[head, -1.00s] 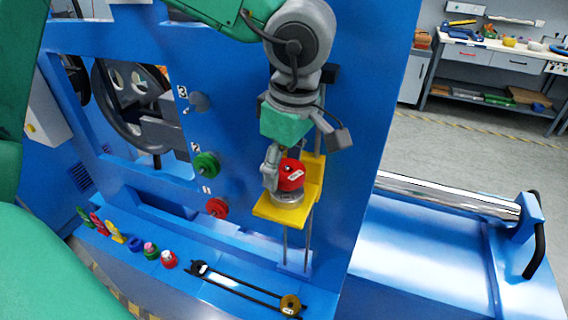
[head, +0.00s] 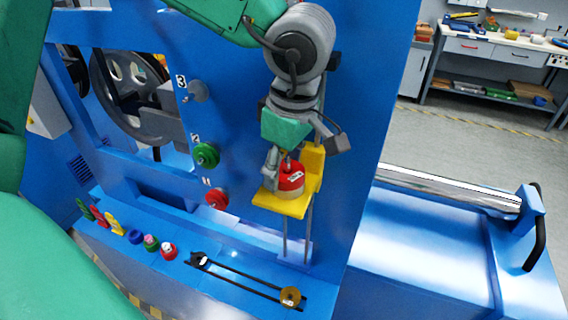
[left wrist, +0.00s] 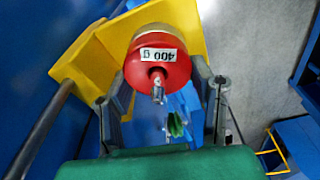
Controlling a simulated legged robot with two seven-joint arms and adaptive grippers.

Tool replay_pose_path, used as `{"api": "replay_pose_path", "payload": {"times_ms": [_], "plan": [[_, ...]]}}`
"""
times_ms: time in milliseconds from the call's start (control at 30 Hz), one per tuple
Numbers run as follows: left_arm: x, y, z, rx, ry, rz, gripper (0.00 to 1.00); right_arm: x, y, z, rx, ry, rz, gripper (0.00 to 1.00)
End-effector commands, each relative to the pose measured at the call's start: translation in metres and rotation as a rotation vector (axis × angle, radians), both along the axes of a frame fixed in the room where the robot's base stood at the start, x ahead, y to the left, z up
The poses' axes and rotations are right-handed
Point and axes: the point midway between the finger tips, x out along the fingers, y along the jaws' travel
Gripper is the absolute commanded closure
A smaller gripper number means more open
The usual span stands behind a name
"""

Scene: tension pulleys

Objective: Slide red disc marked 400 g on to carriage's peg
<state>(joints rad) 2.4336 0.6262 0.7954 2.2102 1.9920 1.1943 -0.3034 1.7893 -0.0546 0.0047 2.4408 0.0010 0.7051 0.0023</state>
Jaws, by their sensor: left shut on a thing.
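The red disc marked 400 g (head: 291,176) is on the yellow carriage (head: 312,176) on the front of the blue machine. In the left wrist view the red disc (left wrist: 160,62) faces me with its white label, and the metal tip of the carriage's peg (left wrist: 158,90) sticks out through its middle. A tan disc (head: 287,191) lies under the red one, just above the carriage's plate. My left gripper (head: 282,166) is around the red disc from above, one finger on each side, and is shut on it. My right gripper is not in view.
Red (head: 217,198) and green (head: 206,155) pulleys and a grey one (head: 197,91) sit on the panel to the left. Several small coloured parts line the ledge below, beside a black belt with a brass pulley (head: 290,297). A chrome cylinder (head: 450,188) lies right.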

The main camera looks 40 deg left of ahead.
Motion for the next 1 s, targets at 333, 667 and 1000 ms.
{"api": "replay_pose_path", "payload": {"times_ms": [333, 667, 1000], "plan": [[0.000, 0.000, -0.001, 0.000, 0.000, 0.000, 0.47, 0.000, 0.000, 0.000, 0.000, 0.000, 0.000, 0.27], [0.001, 0.000, -0.001, 0.000, -0.001, 0.000, 0.27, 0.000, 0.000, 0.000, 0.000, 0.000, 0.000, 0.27], [0.002, -0.005, 0.036, -0.002, -0.007, 0.001, 0.27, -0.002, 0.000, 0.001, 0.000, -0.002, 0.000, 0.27]]}}
